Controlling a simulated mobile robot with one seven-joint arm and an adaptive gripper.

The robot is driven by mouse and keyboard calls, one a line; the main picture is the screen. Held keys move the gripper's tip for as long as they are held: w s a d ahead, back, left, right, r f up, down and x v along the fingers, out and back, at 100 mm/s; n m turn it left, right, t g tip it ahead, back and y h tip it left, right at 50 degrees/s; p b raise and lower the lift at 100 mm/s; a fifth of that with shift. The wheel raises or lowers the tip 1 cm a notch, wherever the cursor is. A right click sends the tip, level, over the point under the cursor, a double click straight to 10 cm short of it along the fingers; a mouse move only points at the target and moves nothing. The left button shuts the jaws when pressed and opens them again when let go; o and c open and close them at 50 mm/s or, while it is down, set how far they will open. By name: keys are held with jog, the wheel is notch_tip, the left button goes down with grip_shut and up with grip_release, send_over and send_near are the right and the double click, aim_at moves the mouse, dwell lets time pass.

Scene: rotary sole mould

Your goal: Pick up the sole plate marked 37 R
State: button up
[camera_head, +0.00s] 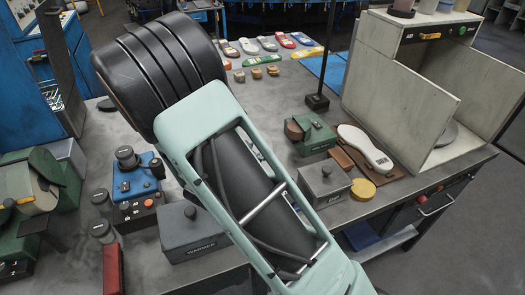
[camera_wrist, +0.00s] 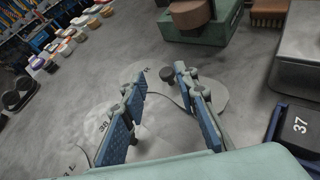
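In the wrist view my gripper (camera_wrist: 160,74) is open, its two blue-padded fingers apart with no plate clamped between them. Pale grey sole-shaped plates lie on the grey surface beneath; one (camera_wrist: 112,112) by the left finger carries a mark that looks like 38, and another pale plate (camera_wrist: 207,93) shows around the right finger. A small dark round knob (camera_wrist: 149,63) shows between the fingertips. I cannot read 37 R on any plate.
In the head view a white sole (camera_head: 365,147) lies on a brown mat at the right, beside a pale booth (camera_head: 440,75). Grey boxes (camera_head: 322,180), a green device (camera_head: 312,135) and a blue control box (camera_head: 138,187) stand on the bench. Coloured soles (camera_head: 285,41) lie at the back.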

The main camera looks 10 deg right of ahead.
jog(key=f, duration=0.2)
jog(key=w+d+f, duration=0.1)
jog(key=f, duration=0.1)
jog(key=shift+w, duration=0.1)
jog(key=shift+p+x, duration=0.35)
jog(key=shift+x, duration=2.55)
jog(key=shift+c, duration=0.7)
grip_shut()
